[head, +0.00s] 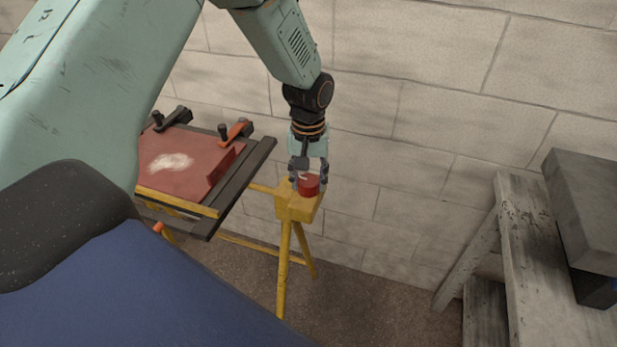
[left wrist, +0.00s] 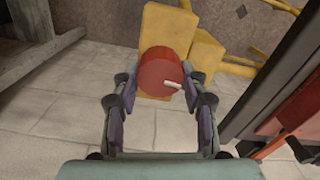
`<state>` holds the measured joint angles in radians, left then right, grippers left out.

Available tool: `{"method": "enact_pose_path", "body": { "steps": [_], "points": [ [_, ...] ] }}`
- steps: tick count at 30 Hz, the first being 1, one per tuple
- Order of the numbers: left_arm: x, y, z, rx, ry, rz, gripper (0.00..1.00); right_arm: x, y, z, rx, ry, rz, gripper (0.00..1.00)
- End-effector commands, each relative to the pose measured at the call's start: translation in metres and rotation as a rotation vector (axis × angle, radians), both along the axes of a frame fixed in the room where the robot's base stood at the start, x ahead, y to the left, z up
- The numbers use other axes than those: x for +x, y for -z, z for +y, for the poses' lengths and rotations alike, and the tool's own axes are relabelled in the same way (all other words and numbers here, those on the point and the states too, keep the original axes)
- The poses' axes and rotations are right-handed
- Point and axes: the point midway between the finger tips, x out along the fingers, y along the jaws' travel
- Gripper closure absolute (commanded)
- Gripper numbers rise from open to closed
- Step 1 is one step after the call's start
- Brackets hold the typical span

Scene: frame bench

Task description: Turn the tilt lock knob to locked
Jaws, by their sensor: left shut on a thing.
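The tilt lock knob (head: 308,185) is a round red knob on the yellow head of the frame stand (head: 295,206). In the left wrist view the knob (left wrist: 160,70) shows a short white pointer mark toward its lower right. My left gripper (head: 309,178) comes down from above and is shut on the knob, one finger at each side. In the left wrist view its fingers (left wrist: 160,100) flank the knob's lower half. The knob's lock markings cannot be made out. My right gripper is not in view.
A red panel (head: 185,165) in a dark frame with clamps (head: 236,131) lies left of the knob, joined to the yellow stand. A block wall (head: 430,110) is close behind. A worn grey bench (head: 535,250) with a grey box (head: 590,210) stands at right.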

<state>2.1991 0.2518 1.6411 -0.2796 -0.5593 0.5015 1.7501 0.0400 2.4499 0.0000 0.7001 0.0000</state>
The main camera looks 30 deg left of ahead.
Motion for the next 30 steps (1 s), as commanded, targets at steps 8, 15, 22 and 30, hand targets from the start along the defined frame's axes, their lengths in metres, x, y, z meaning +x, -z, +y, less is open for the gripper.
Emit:
{"method": "enact_pose_path", "body": {
  "steps": [8, 15, 22, 30],
  "points": [
    [-0.002, -0.002, -0.001, -0.001, 0.161, 0.006, 0.88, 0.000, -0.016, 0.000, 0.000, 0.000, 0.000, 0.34],
    [-0.002, -0.002, -0.001, -0.002, 0.384, 0.006, 0.88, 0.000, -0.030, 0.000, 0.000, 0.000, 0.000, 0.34],
    [-0.002, -0.001, -0.001, -0.002, 0.603, 0.007, 0.88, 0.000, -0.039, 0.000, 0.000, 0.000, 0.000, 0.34],
    [-0.002, -0.001, -0.001, -0.002, 0.859, 0.005, 0.88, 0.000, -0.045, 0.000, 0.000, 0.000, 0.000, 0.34]
  ]
}}
